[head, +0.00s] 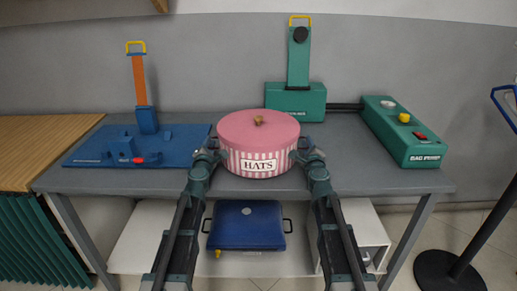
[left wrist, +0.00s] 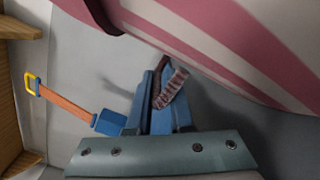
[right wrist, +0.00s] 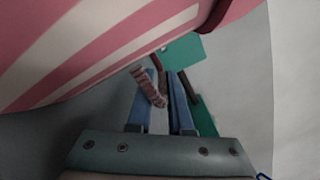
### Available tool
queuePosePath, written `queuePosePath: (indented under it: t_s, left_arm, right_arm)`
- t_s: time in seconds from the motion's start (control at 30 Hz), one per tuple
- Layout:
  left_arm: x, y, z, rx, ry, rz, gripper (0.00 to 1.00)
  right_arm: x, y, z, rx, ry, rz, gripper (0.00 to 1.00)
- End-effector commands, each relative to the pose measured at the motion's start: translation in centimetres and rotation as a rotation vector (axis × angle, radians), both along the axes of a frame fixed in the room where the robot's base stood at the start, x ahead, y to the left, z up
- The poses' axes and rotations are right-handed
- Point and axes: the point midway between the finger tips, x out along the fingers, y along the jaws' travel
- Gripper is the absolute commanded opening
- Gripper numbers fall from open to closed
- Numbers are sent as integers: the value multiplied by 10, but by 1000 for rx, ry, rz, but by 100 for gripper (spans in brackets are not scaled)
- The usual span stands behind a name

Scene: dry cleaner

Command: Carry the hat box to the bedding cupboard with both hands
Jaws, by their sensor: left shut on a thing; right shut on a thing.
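The hat box (head: 258,133) is round, with pink and white stripes, a pink lid with a small knob, and a "HATS" label. It is upright at the middle of the grey table in the head view. My left gripper (head: 212,151) is shut on a small striped handle (left wrist: 172,88) at the box's left side. My right gripper (head: 305,151) is shut on the matching handle (right wrist: 150,88) at its right side. I cannot tell whether the box's base touches the table. I cannot make out a bedding cupboard in any view.
The grey table (head: 350,181) carries a blue device (head: 95,149) at left, a green upright device (head: 296,99) behind the box and a green bagging machine (head: 402,131) at right. A blue case (head: 246,225) lies on the shelf below. A dark stand (head: 450,272) is at right.

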Motion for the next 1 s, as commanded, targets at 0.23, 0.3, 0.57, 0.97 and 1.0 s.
queuePosePath:
  t_s: [0.23, 0.3, 0.57, 0.97, 1.0]
  left_arm:
    - [0, 2, 3, -2, 0, 5, 0]
    - [0, 2, 6, -2, 0, 5, 0]
    - [0, 2, 27, -2, 0, 4, 0]
    - [0, 1, 51, -2, -1, 3, 0]
    - [0, 1, 51, -2, -1, 3, 0]
  right_arm:
    - [0, -2, 3, 2, -1, -4, 0]
    - [0, -2, 6, 2, -1, -4, 0]
    - [0, -2, 27, 2, 0, -4, 0]
    - [0, -1, 51, 1, -1, -3, 0]
    - [0, -1, 51, 1, -1, -3, 0]
